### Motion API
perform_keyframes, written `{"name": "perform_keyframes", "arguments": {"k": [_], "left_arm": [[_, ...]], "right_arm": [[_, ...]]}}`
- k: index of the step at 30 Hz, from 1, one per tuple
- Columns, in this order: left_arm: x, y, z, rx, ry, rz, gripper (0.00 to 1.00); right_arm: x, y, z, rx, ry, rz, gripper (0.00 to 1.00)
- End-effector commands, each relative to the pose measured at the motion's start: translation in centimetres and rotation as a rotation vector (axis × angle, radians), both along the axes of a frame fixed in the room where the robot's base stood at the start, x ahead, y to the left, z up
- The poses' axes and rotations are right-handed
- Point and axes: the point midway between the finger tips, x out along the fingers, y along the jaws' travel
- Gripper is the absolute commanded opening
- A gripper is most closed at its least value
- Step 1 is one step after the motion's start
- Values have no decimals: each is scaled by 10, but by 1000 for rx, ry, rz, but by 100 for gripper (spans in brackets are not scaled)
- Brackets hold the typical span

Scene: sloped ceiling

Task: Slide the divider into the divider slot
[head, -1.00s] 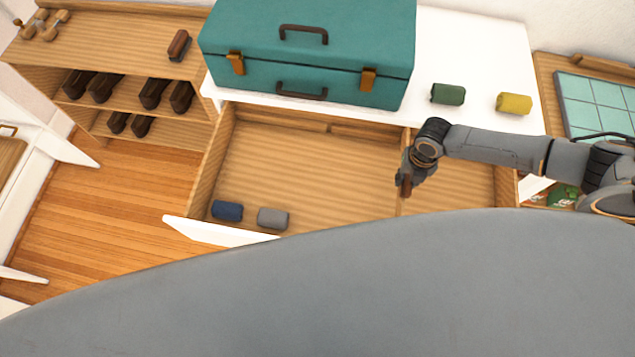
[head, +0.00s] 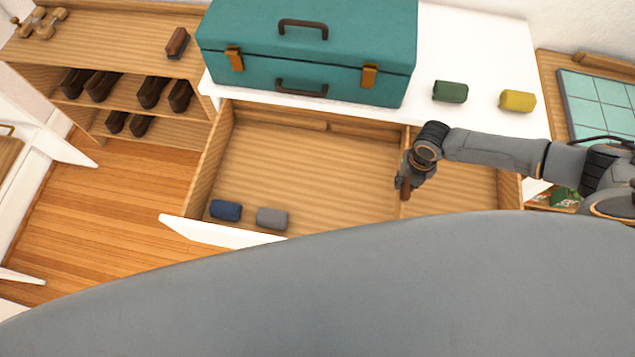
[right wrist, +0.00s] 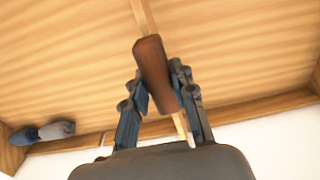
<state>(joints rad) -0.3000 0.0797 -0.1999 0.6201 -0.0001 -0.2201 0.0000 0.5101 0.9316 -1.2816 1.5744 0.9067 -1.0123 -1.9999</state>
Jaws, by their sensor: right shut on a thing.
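The divider (head: 405,150) is a thin light-wood strip running front to back in the open drawer (head: 300,165), right of its middle. My right gripper (head: 404,183) is over the divider's front part, shut on its dark brown grip. In the right wrist view the brown grip (right wrist: 154,72) sits between the two fingers (right wrist: 159,100), and the pale strip (right wrist: 142,14) shows beyond it. The divider slot cannot be made out, and I cannot tell how deep the divider sits. My left gripper is not in view.
A navy roll (head: 226,210) and a grey roll (head: 272,218) lie in the drawer's front left. A teal case (head: 310,55), a green roll (head: 450,91) and a yellow roll (head: 517,101) are on the white top (head: 470,50). A shoe shelf (head: 110,45) stands left.

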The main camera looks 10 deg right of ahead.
Motion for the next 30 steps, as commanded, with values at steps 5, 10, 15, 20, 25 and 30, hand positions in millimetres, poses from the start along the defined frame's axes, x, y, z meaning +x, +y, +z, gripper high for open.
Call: {"name": "perform_keyframes", "arguments": {"k": [5, 10, 15, 20, 25, 30], "left_arm": [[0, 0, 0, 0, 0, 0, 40], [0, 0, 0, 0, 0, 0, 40], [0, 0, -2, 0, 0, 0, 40], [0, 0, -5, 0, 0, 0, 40], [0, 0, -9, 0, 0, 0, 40], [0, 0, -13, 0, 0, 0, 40]], "right_arm": [[0, 0, -1, 1, -1, 0, 3], [0, 0, -1, 1, -1, 0, 3], [0, 0, -2, 1, 0, 0, 3], [0, 0, -6, 1, 0, 0, 3], [0, 0, -12, 1, 0, 0, 3], [0, 0, -17, 1, 0, 0, 3]]}}
